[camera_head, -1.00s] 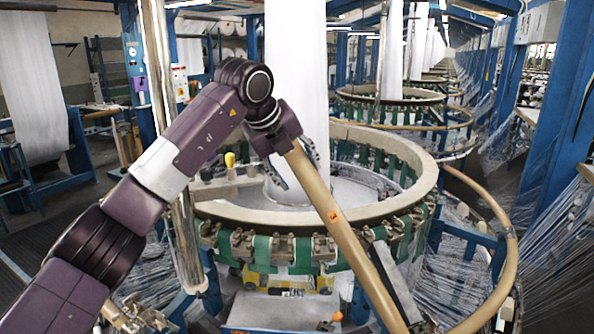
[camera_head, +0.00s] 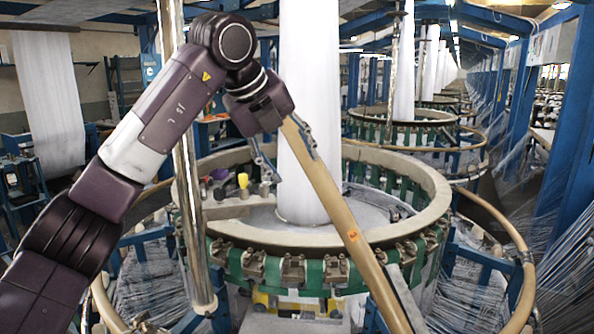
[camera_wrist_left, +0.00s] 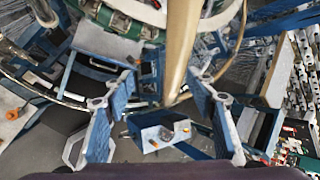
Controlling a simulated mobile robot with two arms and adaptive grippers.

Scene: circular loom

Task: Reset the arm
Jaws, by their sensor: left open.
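My left arm crosses the upper left of the head view, and my left gripper (camera_head: 297,168) hangs from it over the circular loom (camera_head: 425,208). Its two thin blue-grey fingers are spread apart, with nothing seen held between them. The wrist view shows the same open gripper (camera_wrist_left: 163,82), one finger on each side of a tan pole (camera_wrist_left: 181,45). My right arm and gripper are not in view.
A white fabric column (camera_head: 303,70) rises from the loom's middle, close behind the gripper. A shiny upright post (camera_head: 188,200) stands left of the loom. A small yellow-topped item (camera_head: 243,181) is by the loom's inner rim. More looms line the aisle behind.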

